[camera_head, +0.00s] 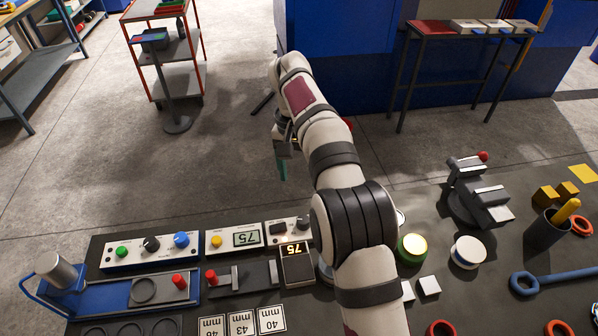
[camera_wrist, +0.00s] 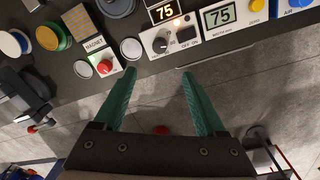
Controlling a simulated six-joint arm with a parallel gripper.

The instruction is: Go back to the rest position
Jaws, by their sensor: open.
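My gripper (camera_head: 281,160) hangs in the air beyond the far edge of the bench, over the grey floor. In the wrist view my gripper (camera_wrist: 163,82) shows two green fingers spread wide apart, with nothing between them but floor and the bench edge. It is open and empty. My arm rises from the bench and reaches away from the head camera, hiding part of the bench behind it.
The dark bench (camera_head: 215,265) holds a blue press fixture (camera_head: 115,295), control boxes with displays reading 75 (camera_head: 247,238), a vise (camera_head: 478,195), a dark cup (camera_head: 545,232) and a blue wrench (camera_head: 550,282). A red-framed cart (camera_head: 170,62) stands on the floor behind. Floor around my gripper is clear.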

